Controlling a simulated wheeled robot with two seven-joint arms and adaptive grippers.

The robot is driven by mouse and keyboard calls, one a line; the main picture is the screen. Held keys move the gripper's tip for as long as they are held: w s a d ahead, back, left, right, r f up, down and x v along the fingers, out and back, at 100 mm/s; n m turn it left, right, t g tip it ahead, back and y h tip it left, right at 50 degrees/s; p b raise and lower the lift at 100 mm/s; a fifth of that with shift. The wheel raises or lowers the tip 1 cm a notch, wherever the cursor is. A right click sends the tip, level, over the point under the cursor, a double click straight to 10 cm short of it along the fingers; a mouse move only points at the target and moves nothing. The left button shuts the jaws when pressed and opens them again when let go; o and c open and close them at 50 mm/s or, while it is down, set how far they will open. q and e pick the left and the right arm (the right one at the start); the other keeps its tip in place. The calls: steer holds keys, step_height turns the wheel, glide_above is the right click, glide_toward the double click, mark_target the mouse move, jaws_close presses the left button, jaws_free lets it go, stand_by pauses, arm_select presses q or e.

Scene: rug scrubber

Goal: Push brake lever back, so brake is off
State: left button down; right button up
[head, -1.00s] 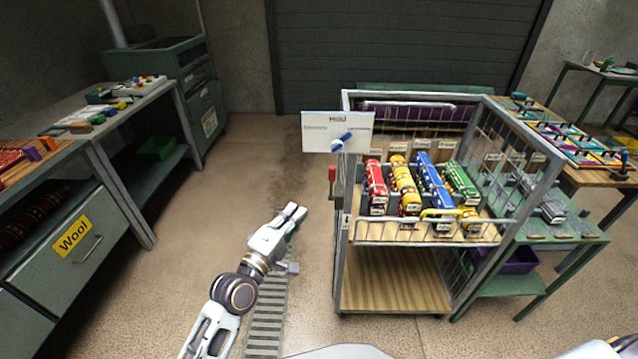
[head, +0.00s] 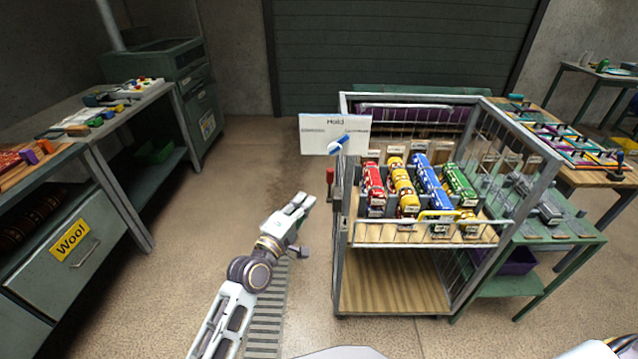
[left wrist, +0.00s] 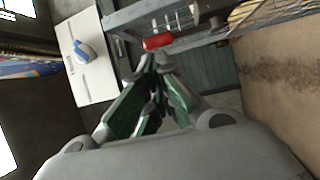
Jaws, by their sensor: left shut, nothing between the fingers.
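The brake lever with a red grip (head: 330,176) stands on the left side of the wire cart (head: 342,230), near its front left post. My left gripper (head: 306,203) is shut and empty, just left of and below the red grip in the head view, apart from it there. In the left wrist view the red grip (left wrist: 158,41) shows just beyond the closed fingertips (left wrist: 153,62). I cannot tell whether they touch. My right gripper is not in view; only a bit of white arm shows at the lower right corner.
A white sign reading "Hold" with a blue knob (head: 338,145) is fixed above the lever. A drawer unit marked "Wool" (head: 70,240) stands at left, and a green table (head: 560,240) at right. Floor between is clear.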

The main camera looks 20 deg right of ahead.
mark_target(330, 186)
arm_select(q)
steer(key=x, duration=0.8)
steer(key=shift+w+d, duration=0.2)
steer(key=shift+w, duration=0.05)
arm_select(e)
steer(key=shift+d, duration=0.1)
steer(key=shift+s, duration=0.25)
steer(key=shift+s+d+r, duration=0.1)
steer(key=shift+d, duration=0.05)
